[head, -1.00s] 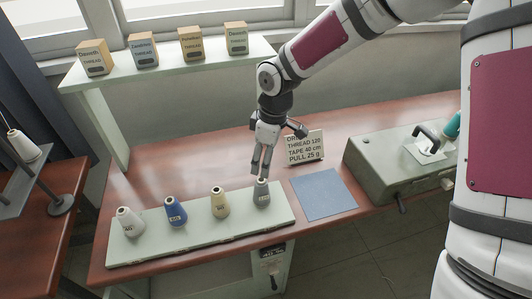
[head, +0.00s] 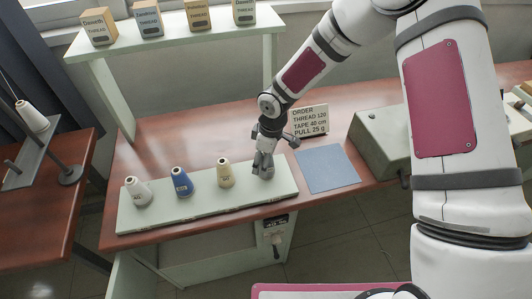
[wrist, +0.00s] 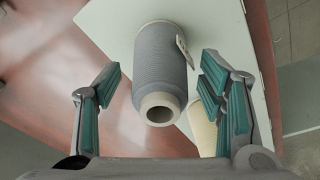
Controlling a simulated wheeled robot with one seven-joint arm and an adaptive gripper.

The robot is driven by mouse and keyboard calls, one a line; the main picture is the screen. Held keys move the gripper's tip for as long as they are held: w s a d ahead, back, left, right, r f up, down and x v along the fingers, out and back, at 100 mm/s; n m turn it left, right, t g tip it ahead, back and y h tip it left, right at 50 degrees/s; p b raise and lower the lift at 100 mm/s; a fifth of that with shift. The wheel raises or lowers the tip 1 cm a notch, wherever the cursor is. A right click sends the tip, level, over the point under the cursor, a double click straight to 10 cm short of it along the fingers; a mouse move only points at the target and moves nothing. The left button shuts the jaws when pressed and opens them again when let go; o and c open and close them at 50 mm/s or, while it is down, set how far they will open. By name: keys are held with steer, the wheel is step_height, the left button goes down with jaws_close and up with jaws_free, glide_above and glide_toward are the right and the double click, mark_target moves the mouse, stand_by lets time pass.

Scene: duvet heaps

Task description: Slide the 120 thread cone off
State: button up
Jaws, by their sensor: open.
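A grey thread cone (wrist: 162,62) stands on the pale rack board (head: 223,203) at its right end. In the wrist view it lies between my two open fingers, with its hollow tip toward the camera and a small tag on its side that I cannot read. My gripper (head: 264,168) is lowered around the cone and hides most of it in the head view. In the wrist view my gripper (wrist: 157,100) shows gaps between the green pads and the cone. A sign (head: 309,121) reads order, thread 120, tape 40 cm, pull 25 g.
White (head: 138,192), blue (head: 182,183) and cream (head: 225,173) cones stand in a row to the left. A blue mat (head: 328,169) lies right of the board, before a grey-green machine (head: 381,146). Thread boxes (head: 147,20) sit on the shelf above.

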steer(key=shift+f, duration=0.15)
steer(key=c, duration=1.3)
steer(key=shift+r+p, duration=0.95)
steer(key=shift+r, duration=2.85)
